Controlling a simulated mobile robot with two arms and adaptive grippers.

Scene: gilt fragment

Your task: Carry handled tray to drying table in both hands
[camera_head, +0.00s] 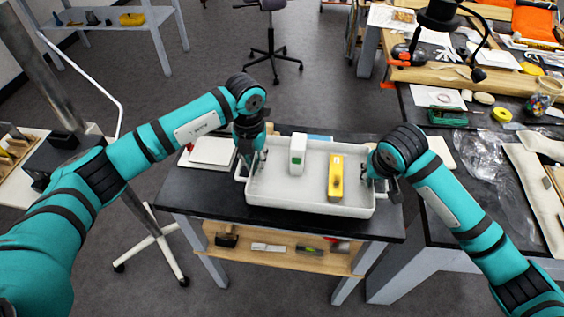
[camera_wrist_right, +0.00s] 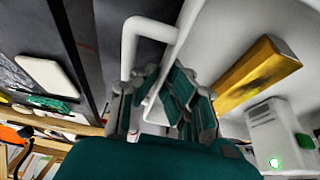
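The handled tray (camera_head: 312,203) is white and shallow, over the black top of a small table (camera_head: 178,190). I cannot tell whether it rests there or hangs just above. It holds a white box with a green part (camera_head: 297,153) and a yellow block (camera_head: 335,177), both also in the right wrist view. My left gripper (camera_head: 252,160) is at the tray's left end; its grip on that handle is too small to make out. My right gripper (camera_head: 378,184) is at the right end. In the right wrist view its fingers (camera_wrist_right: 165,88) close around the white handle (camera_wrist_right: 133,40).
A pale flat item (camera_head: 212,151) lies left of the tray. Tools lie on the table's wooden lower shelf (camera_head: 280,259). A cluttered black workbench (camera_head: 455,205) stands close on the right. A swivel chair (camera_head: 271,50) stands behind. A blue-grey table (camera_head: 108,25) stands at the far left. Grey floor is open between.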

